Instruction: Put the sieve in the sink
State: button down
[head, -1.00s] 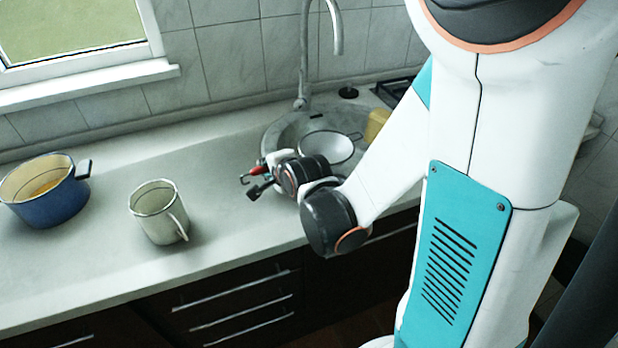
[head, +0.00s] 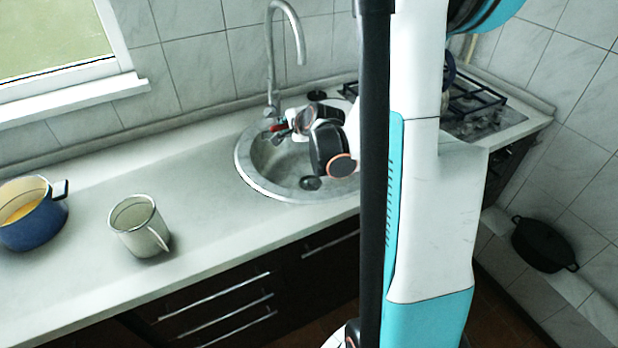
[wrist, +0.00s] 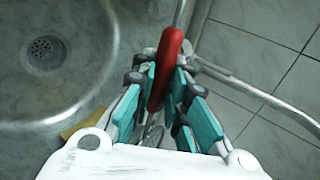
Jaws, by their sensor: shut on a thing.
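My gripper (head: 278,132) is shut on the red handle of the sieve (wrist: 167,62), which sits between the teal finger pads in the wrist view. A thin metal rod runs on from the handle to the top edge of that view. The head view shows a small red bit of the handle at the gripper's tip. The sieve's bowl is not clearly made out. The sink (head: 243,170) is a round grey basin. My gripper is over its back part, near the tap's base. In the wrist view the sink (wrist: 85,85) lies to the left, with its drain showing.
The tap (head: 270,60) rises close behind my gripper; its pipe (wrist: 265,95) crosses the right of the wrist view. A cream mug (head: 138,228) and a blue pot (head: 35,220) stand left on the counter. A stove (head: 480,115) is right. A yellow thing (wrist: 85,120) lies by the sink.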

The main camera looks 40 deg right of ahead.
notch_tip(320, 180, down, 5)
jog(key=b, duration=0.3)
jog(key=shift+r, duration=0.15)
jog(key=c, duration=1.5)
grip_release()
jog(key=v, duration=1.2)
jog(key=shift+r, duration=0.1)
jog(key=shift+w+a, duration=0.1)
jog(key=shift+w, duration=0.05)
